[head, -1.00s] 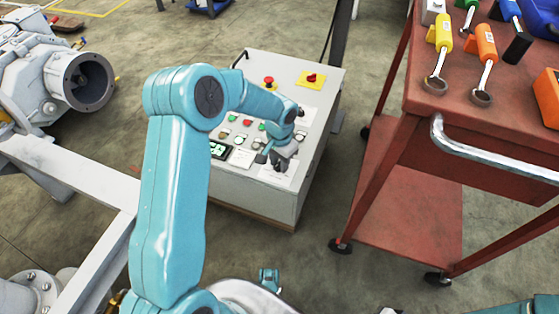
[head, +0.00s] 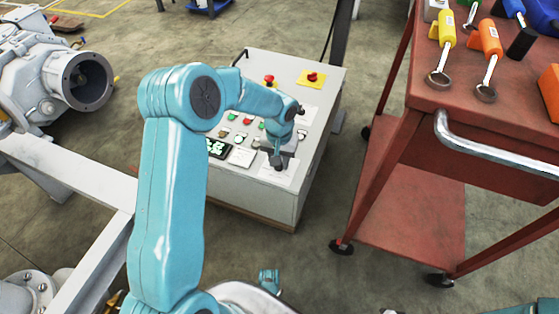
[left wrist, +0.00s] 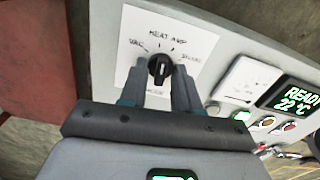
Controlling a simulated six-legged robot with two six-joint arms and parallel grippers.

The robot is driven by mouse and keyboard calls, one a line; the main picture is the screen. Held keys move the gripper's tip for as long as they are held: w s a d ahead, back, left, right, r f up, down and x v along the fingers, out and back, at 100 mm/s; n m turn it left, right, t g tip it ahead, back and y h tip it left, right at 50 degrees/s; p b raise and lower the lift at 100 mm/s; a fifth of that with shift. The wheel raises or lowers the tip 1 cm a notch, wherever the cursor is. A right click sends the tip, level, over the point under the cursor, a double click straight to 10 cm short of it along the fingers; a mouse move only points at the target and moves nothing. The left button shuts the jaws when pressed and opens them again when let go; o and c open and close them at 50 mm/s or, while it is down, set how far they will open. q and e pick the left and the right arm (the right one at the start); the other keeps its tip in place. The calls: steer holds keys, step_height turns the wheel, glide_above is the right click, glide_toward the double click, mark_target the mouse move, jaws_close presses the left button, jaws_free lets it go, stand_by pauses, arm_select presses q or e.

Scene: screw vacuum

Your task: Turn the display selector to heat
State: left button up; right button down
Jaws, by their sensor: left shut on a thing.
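The display selector (left wrist: 159,69) is a black round knob with a pale mark, on a white label plate in the left wrist view. Printed words around its upper side include HEAT (left wrist: 158,36) at the top; others are hard to read. The pale mark looks roughly upright in that view. My left gripper (left wrist: 160,78) has one finger on each side of the knob and is shut on it. In the head view my left gripper (head: 279,158) is at the front right of the grey control panel (head: 318,92), and the knob is hidden there. My right gripper is not in view.
Red emergency buttons (head: 312,77) sit at the panel's back. A red tool cart (head: 440,115) stands to the right, and white machinery (head: 50,70) to the left.

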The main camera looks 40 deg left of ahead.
arm_select(q)
steer(key=shift+n+b, duration=0.3)
steer(key=shift+n, duration=0.9)
steer(key=o, duration=1)
step_height(320, 180, up, 16)
steer(key=p, duration=0.5)
steer(key=shift+r+p, duration=0.2)
steer(key=shift+p, duration=0.2)
